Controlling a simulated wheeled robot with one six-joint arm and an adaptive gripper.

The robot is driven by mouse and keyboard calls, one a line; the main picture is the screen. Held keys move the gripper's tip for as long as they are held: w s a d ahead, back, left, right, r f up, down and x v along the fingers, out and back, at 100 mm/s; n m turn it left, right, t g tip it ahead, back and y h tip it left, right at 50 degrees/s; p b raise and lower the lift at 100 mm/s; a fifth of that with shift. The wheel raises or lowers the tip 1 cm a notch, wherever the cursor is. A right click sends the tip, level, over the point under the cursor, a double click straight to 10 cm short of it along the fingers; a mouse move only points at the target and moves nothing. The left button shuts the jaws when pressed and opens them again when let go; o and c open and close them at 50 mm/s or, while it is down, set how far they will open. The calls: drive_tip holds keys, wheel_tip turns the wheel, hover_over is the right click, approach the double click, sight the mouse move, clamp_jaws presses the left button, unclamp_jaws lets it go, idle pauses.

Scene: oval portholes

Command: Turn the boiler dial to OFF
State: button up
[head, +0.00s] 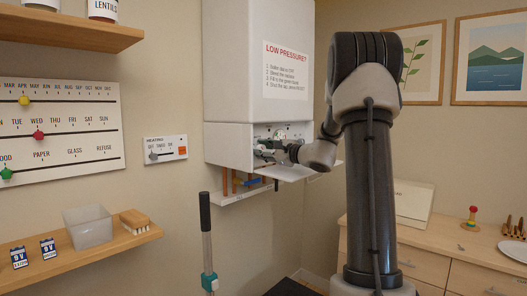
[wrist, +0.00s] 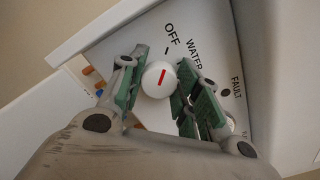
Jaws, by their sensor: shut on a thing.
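The boiler (head: 236,70) is a white wall unit with a control panel at its lower front. In the wrist view the boiler dial (wrist: 154,88) is a round white knob with a red mark. The mark points up and slightly right, towards the side with the OFF (wrist: 172,34) and WATER labels. I cannot tell exactly which tick it meets. My gripper (wrist: 160,90) is shut on the dial, with one green-padded finger on each side of it. In the head view my gripper (head: 278,148) is at the panel, and the dial is too small to make out.
A FAULT label (wrist: 236,87) and a dark spot sit right of the dial. An open white flap (head: 283,172) juts out below the panel. Pipes (head: 240,184) run beneath the boiler. A wooden dresser (head: 450,262) stands at right.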

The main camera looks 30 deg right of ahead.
drive_tip(key=o, duration=1)
drive_tip(key=shift+s, duration=0.1)
drive_tip(key=v, duration=1.2)
